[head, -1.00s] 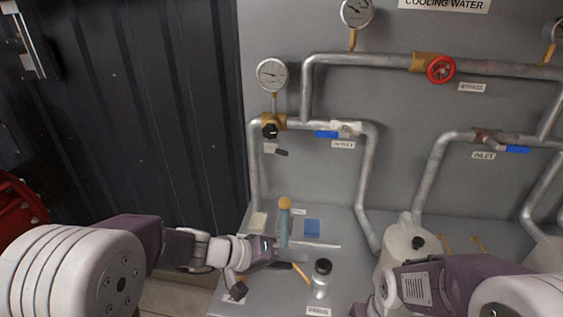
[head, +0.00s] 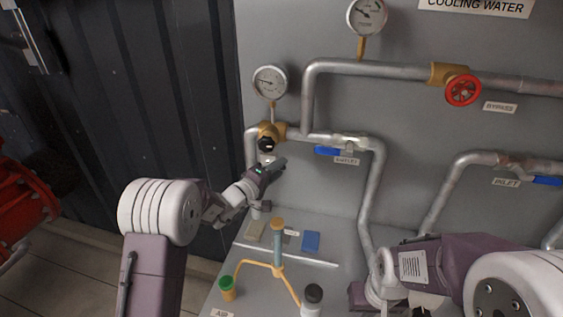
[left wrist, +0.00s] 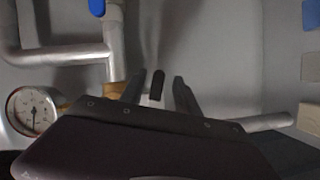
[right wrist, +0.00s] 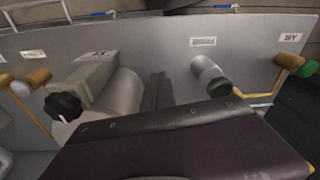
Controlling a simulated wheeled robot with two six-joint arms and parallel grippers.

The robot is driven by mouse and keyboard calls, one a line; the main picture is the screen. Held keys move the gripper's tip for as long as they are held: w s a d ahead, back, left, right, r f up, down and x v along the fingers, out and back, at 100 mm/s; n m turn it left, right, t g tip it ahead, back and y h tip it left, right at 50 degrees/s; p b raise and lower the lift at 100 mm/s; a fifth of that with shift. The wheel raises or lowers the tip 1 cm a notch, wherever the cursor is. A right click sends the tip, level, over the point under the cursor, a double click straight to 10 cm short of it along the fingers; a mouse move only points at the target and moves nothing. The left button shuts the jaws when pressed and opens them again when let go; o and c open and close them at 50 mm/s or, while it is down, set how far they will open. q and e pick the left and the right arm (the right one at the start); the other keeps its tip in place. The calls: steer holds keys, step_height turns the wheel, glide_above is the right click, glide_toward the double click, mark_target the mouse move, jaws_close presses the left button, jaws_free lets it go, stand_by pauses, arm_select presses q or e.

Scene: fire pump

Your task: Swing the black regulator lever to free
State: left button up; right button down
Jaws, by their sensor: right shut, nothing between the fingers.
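My right gripper (right wrist: 157,92) is shut and empty, low over the bench.
The gauge (head: 270,82) is just above the regulator. A blue-handled valve (head: 328,151) is to its right. On the bench below stand an orange-capped blue-grey cylinder (head: 278,245), a black-capped bottle (head: 312,300) and a green-capped fitting (head: 227,288).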

arm_select(q)
steer(key=shift+w+d+r, duration=0.1)
steer(key=shift+w+d, duration=0.2)
steer(key=shift+w, duration=0.2)
arm_select(e)
steer(key=shift+s+a+r, duration=0.2)
steer(key=shift+s+r, duration=0.15)
steer(key=shift+r, duration=0.2)
arm_select(q)
steer(key=shift+d, duration=0.1)
